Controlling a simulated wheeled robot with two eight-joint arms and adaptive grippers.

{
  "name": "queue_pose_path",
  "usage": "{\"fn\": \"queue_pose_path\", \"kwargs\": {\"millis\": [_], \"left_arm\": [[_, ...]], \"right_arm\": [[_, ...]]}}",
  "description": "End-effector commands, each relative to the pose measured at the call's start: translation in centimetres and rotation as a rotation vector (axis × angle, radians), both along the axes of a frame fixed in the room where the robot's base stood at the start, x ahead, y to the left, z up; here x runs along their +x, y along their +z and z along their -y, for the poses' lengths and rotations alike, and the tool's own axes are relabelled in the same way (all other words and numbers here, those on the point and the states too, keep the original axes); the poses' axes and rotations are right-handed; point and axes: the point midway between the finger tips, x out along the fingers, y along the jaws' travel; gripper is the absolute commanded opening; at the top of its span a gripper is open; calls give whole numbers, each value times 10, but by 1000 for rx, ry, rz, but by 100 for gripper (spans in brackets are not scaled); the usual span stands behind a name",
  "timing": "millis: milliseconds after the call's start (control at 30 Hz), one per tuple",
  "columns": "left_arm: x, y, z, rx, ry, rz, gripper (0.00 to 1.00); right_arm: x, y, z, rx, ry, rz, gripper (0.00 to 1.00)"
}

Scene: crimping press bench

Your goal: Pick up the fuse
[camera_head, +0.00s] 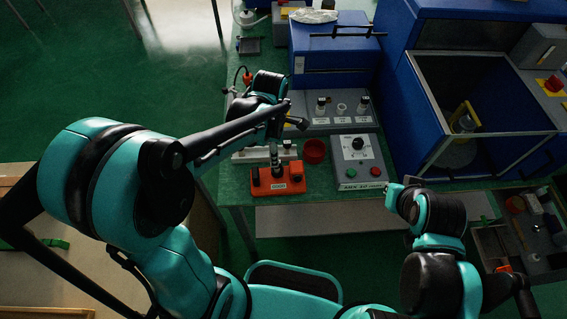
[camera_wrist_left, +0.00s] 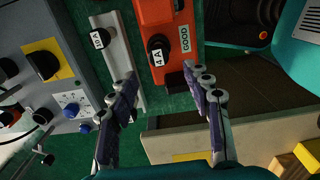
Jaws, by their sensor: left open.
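An orange-red block (camera_head: 278,181) with a "GOOD" label stands near the front edge of the green bench. It also shows at the top of the left wrist view (camera_wrist_left: 153,14). A dark round-topped fuse (camera_wrist_left: 158,52) labelled "4 A" sits on that block. A similar dark piece (camera_wrist_left: 103,39) labelled "10 A" sits on the pale rail (camera_wrist_left: 125,50) beside it. My left gripper (camera_wrist_left: 163,78) is open, its fingertips apart and just short of the 4 A piece, one toward each side. My right gripper (camera_head: 396,188) is at the bench's front edge; its fingers are unclear.
A grey control box (camera_head: 357,178) with green and red buttons stands right of the block. A red round cup (camera_head: 314,151) is between them, behind. A grey panel (camera_head: 335,123) with knobs lies further back. Blue machines fill the back right. An open-topped tray (camera_head: 497,238) is at right.

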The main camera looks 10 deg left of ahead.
Motion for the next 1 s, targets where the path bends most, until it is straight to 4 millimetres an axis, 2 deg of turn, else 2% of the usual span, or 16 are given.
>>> {"fn": "queue_pose_path", "kwargs": {"millis": [100, 267, 533, 800, 1000], "left_arm": [[0, -17, 1, 0, 3, 0, 50], [1, -30, 2, 0, 1, 1, 50], [4, -70, 8, 0, 1, 1, 50], [3, -73, 8, -1, 0, 1, 50], [3, -73, 8, -1, 0, 1, 0]], "right_arm": [[0, -9, 0, 0, 0, 0, 0], [0, -15, 0, 0, 0, 0, 0], [0, -39, 0, 0, 0, 0, 0], [0, -38, 0, 0, 0, 0, 0], [0, -38, 0, 0, 0, 0, 0]]}}
